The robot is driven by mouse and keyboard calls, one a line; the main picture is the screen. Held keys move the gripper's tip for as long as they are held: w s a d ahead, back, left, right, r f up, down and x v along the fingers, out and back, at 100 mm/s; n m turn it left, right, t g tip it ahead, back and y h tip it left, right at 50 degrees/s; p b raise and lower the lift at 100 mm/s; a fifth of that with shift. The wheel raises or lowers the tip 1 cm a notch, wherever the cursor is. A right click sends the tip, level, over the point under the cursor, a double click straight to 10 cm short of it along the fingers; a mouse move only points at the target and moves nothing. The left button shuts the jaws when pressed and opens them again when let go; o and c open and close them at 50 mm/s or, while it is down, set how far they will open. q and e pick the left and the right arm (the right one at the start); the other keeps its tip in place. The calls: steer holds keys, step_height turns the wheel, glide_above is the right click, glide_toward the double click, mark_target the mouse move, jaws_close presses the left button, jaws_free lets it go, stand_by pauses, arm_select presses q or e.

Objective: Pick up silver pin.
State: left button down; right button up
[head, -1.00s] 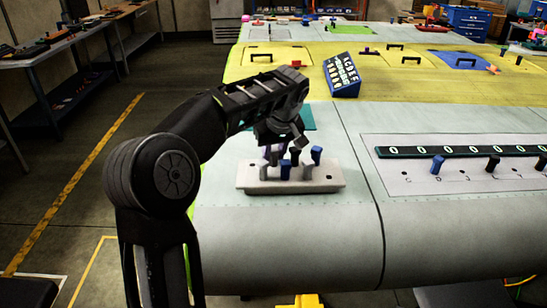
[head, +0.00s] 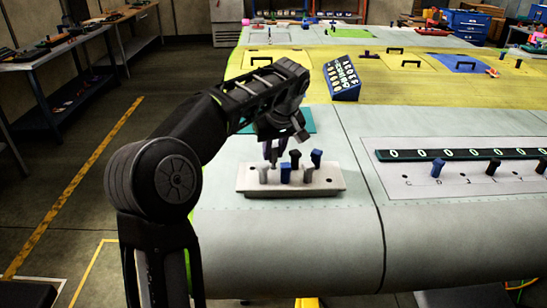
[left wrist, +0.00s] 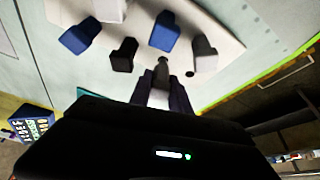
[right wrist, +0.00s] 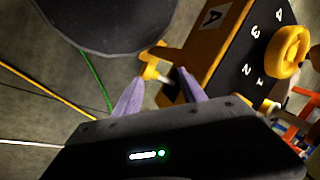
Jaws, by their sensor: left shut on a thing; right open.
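My left gripper (head: 272,147) is above the pin block and shut on a silver pin (left wrist: 162,72), whose grey end shows between the fingertips (left wrist: 162,92) in the left wrist view. The pale block (head: 325,188) holds two other silver pins (head: 264,173) (head: 307,174), two blue pins (head: 285,173) (head: 316,157) and a black pin (head: 295,157). A dark empty hole (left wrist: 190,73) shows in the block near one silver pin. My right gripper (right wrist: 160,90) is open and empty, in the right wrist view only.
A panel with a dark numbered strip and several upright pins (head: 494,166) is to the right. A blue lettered box (head: 343,80) stands behind on the yellow section. The grey surface between block and panel is clear. A yellow-and-black box (right wrist: 225,45) is near my right gripper.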

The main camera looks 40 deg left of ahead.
mark_target(274, 145)
arm_select(q)
step_height(274, 145, up, 7)
steer(key=shift+r+p, duration=0.15)
steer(key=shift+p, duration=0.85)
arm_select(e)
steer(key=shift+r, duration=0.9)
arm_select(q)
steer(key=shift+r+p, duration=0.35)
steer(key=shift+r, duration=0.05)
arm_select(e)
steer(key=shift+s+d+r, duration=0.1)
steer(key=shift+r, duration=0.2)
arm_select(q)
steer(key=shift+f, duration=0.1)
arm_select(e)
steer(key=shift+f, duration=0.1)
